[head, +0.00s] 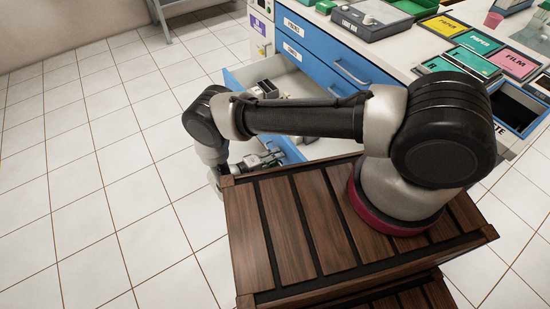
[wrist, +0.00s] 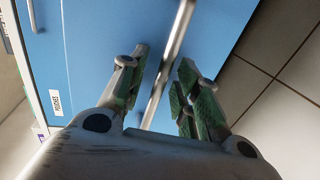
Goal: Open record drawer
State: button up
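A blue drawer front (wrist: 100,50) with a small white label (wrist: 56,102) fills much of the wrist view. The label's print is too small to read surely. A metal bar handle (wrist: 168,60) crosses that front and runs down between my two fingertips. My gripper (wrist: 163,88) is open, with one finger on each side of the bar. In the head view my gripper (head: 268,159) is low beside the blue cabinet, partly hidden by my arm and the wooden top.
A white drawer (head: 292,84) with objects inside stands pulled out above my gripper. Closed blue drawers (head: 325,55) with handles are above it. The counter holds a grey box (head: 372,20) and coloured trays (head: 480,42). Tiled floor (head: 110,160) at left is clear.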

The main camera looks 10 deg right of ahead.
jog(key=v, duration=1.2)
dwell(0.3)
